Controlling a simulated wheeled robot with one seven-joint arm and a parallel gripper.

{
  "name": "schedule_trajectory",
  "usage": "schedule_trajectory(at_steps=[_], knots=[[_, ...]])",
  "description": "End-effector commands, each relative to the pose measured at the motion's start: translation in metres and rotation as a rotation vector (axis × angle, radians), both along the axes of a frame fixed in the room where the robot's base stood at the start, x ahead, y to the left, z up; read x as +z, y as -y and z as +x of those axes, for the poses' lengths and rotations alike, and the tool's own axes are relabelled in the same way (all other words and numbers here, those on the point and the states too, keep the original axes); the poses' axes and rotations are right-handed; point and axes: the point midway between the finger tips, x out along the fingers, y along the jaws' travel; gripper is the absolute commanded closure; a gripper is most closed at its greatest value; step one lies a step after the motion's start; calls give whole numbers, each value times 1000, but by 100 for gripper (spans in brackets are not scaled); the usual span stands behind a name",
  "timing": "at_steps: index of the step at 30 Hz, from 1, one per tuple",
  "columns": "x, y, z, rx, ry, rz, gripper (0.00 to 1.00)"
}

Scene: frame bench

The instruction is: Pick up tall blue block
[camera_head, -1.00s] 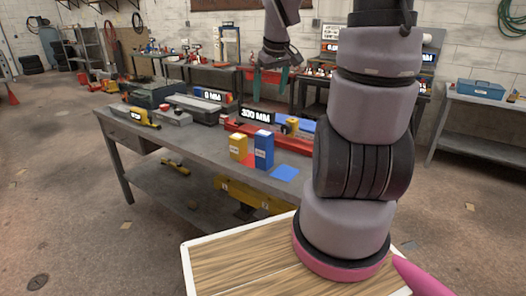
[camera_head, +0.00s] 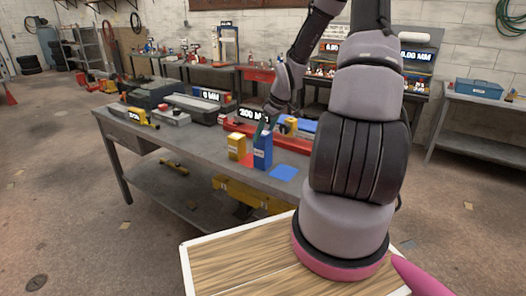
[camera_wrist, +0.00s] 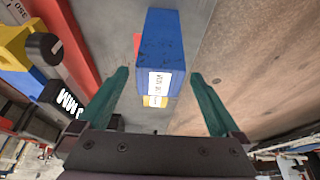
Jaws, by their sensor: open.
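The tall blue block (camera_head: 263,156) stands upright near the front edge of the grey bench, with a white label on its side. My gripper (camera_head: 265,122) is just above the block's top in the head view, its fingers partly hidden by the wrist. In the wrist view the blue block (camera_wrist: 161,45) shows between and beyond the two green fingers of my gripper (camera_wrist: 160,75). The fingers are apart, with a visible gap on each side of the block, and hold nothing.
A shorter yellow block (camera_head: 236,147) stands close left of the blue one. A flat blue square (camera_head: 284,173) lies to the right, and a red patch (camera_head: 248,160) shows between the blocks. A red rail-like tool (camera_head: 236,126) lies behind. A wood-topped tray (camera_head: 230,268) is nearer me.

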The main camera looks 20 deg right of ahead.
Motion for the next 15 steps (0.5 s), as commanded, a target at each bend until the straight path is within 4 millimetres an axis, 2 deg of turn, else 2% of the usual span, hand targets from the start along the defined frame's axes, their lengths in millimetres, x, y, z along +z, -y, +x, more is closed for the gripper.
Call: schedule_trajectory(at_steps=[5,12,15], knots=[[-12,-3,4,0,-1,0,0],[-45,-10,15,2,-2,1,0],[-53,-11,18,1,0,0,0]])
